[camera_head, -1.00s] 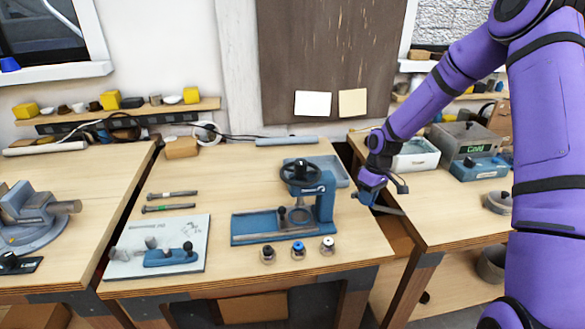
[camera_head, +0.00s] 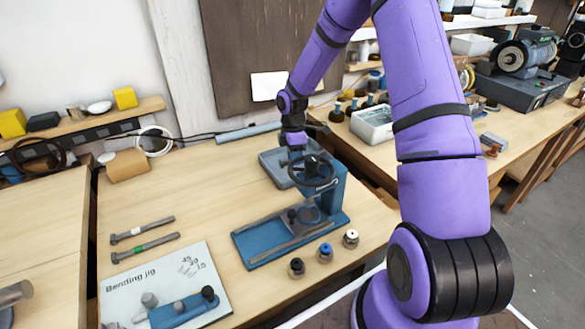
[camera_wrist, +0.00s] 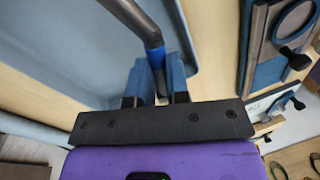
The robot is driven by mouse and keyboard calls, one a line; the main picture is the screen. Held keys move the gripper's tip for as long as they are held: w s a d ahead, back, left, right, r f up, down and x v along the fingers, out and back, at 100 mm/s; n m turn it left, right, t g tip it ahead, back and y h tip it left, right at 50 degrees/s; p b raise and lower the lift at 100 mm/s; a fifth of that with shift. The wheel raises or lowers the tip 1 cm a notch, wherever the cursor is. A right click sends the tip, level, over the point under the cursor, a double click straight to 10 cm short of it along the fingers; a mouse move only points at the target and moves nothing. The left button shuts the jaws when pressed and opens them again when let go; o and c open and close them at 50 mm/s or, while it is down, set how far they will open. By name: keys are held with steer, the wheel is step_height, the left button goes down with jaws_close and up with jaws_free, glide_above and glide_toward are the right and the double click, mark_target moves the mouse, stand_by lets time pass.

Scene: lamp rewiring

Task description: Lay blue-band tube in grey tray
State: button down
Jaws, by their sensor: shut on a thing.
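The blue-band tube (camera_wrist: 140,20) is a dark grey bent rod with a blue band (camera_wrist: 155,56). In the wrist view, my gripper (camera_wrist: 160,78) is shut on it at the band, and the rod runs to the upper left over the grey tray (camera_wrist: 60,45). Whether the tube touches the tray floor I cannot tell. In the head view, the tray (camera_head: 269,162) lies behind the blue press, and my gripper (camera_head: 294,142) is over its back part. The tube is too small or hidden to make out there.
The blue press (camera_head: 325,185) with its dark handwheel (camera_head: 311,170) stands close in front of the tray. Several small banded holders (camera_head: 325,252) stand before it. Two banded rods (camera_head: 145,248) and the bending jig board (camera_head: 175,290) lie left. The table's middle is clear.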

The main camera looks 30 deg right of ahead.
steer(key=shift+f, duration=2.35)
steer(key=shift+f, duration=0.15)
steer(key=c, duration=1.1)
jaws_free()
steer(key=shift+d, duration=0.1)
